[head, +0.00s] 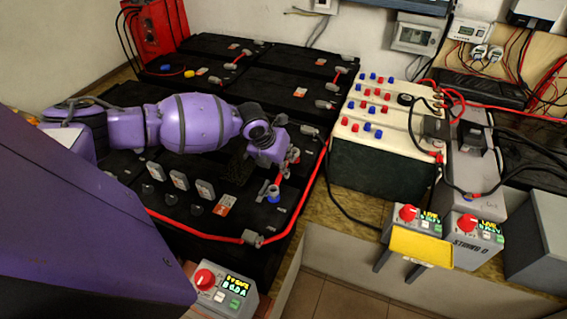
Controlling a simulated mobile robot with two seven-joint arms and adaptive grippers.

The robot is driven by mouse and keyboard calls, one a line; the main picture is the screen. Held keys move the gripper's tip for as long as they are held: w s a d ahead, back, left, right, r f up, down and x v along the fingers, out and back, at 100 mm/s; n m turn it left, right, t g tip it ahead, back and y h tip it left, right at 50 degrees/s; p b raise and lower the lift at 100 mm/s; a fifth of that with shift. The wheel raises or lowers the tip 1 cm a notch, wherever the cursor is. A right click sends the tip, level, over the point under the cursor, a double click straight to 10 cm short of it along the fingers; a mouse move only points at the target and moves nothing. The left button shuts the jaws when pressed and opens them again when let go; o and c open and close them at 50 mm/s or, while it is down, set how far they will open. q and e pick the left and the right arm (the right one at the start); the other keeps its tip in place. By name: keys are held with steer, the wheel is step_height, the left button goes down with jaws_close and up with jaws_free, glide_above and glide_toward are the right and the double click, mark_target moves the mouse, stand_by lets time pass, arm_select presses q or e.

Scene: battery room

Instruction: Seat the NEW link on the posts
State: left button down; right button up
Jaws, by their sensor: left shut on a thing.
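The posts under the gripper and wrist are partly hidden. I cannot pick out the NEW link for certain. My right gripper is not in view.
Red cable (310,205) runs along the block's right edge. A cream-topped battery (385,150) with red and blue caps stands to the right. Control boxes with red knobs stand at the front (222,285) and right (412,215), beside a yellow panel (421,246).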

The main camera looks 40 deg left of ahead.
arm_select(q)
steer(key=shift+f+b, duration=0.45)
steer(key=shift+f, duration=0.7)
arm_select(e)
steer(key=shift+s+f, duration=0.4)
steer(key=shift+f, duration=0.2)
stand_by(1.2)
arm_select(q)
steer(key=c, duration=1.7)
jaws_free()
steer(key=o, duration=0.4)
steer(key=shift+r, duration=0.1)
steer(key=shift+r+p, duration=2)
steer(key=shift+r, duration=1.95)
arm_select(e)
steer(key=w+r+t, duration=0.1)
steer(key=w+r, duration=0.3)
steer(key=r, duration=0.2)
